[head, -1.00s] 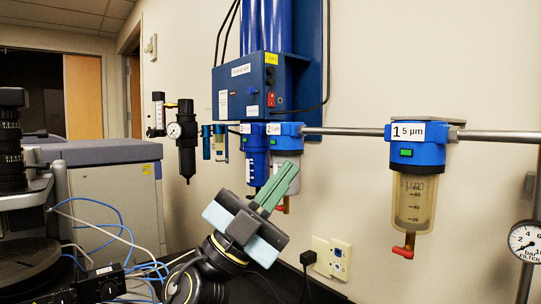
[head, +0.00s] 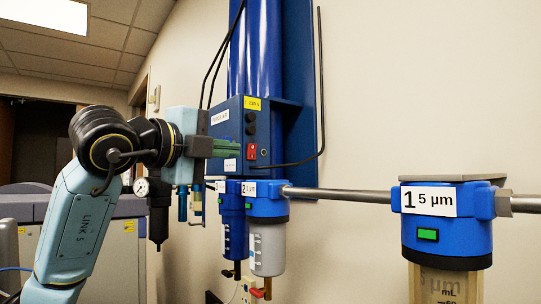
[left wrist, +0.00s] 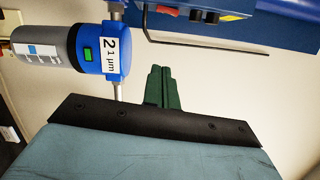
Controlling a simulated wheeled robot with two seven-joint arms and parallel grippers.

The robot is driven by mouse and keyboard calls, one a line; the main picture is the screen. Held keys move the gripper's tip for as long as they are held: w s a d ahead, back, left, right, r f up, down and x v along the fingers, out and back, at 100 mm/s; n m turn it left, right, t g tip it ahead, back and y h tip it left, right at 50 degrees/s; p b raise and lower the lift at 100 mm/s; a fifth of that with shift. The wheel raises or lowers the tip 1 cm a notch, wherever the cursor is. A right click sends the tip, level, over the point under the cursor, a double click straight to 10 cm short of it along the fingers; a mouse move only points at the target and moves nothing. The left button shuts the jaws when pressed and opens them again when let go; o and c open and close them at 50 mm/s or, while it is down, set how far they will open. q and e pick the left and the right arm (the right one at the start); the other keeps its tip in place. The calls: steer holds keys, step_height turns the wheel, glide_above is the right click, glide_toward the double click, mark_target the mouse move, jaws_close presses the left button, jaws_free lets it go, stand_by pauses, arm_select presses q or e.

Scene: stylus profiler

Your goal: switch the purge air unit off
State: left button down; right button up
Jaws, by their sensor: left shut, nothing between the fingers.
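The purge air unit is a blue box (head: 240,125) on the wall under tall blue cylinders. Which way the switch is set is too small to tell. My left gripper (head: 238,148), with green fingers, is shut and empty, held in front of the box with its tips just left of the switch in the head view.
Below the box hang filter 2 (head: 267,205) and a second blue filter (head: 231,215). Filter 1 (head: 440,225) is at the right on the metal pipe (head: 345,196). A black cable (head: 320,110) loops beside the box. A pressure gauge (head: 141,187) sits behind my arm.

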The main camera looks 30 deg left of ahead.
mark_target(248, 148)
arm_select(q)
steer(key=w+p, duration=0.1)
steer(key=w, duration=0.2)
steer(key=w+d+p, duration=0.1)
steer(key=w, duration=0.1)
steer(key=w+r+p, duration=0.1)
steer(key=w+p, duration=0.1)
steer(key=w, duration=0.1)
steer(key=shift+w+d+r, duration=0.1)
steer(key=shift+w+d, duration=0.05)
steer(key=shift+w, duration=0.15)
steer(key=a, duration=0.1)
steer(key=w+a+p, duration=0.1)
steer(key=a, duration=0.1)
steer(key=shift+w+r, duration=0.1)
steer(key=shift+w, duration=0.05)
steer(key=shift+w+a, duration=0.1)
steer(key=shift+a, duration=0.3)
steer(key=shift+w+d, duration=0.1)
